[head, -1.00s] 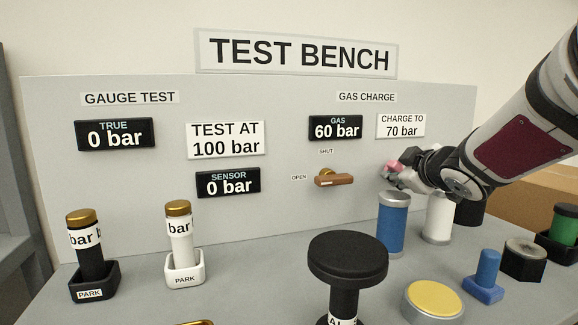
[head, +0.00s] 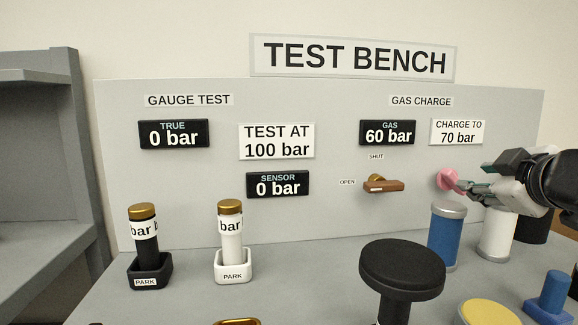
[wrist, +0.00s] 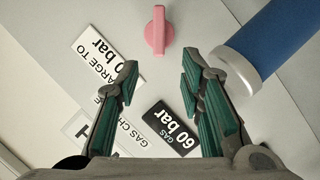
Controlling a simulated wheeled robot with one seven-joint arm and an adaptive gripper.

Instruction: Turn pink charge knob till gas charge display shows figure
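The pink charge knob (head: 446,179) sticks out of the panel, below the "CHARGE TO 70 bar" sign (head: 457,132). The gas charge display (head: 387,132) reads 60 bar. My gripper (head: 468,187) is just right of the knob in the head view, its fingertips close to it. In the wrist view, the two green-padded fingers (wrist: 158,88) are spread with nothing between them. The knob (wrist: 158,32) shows there beyond the fingertips, roughly centred between them, its grip bar running up and down the picture.
A blue cylinder (head: 446,240) and a white cylinder (head: 496,232) stand just below my gripper; the blue one (wrist: 275,42) is close to the right finger in the wrist view. A brown valve handle (head: 383,186) is left of the knob. A black mushroom-shaped piece (head: 402,268) stands in front.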

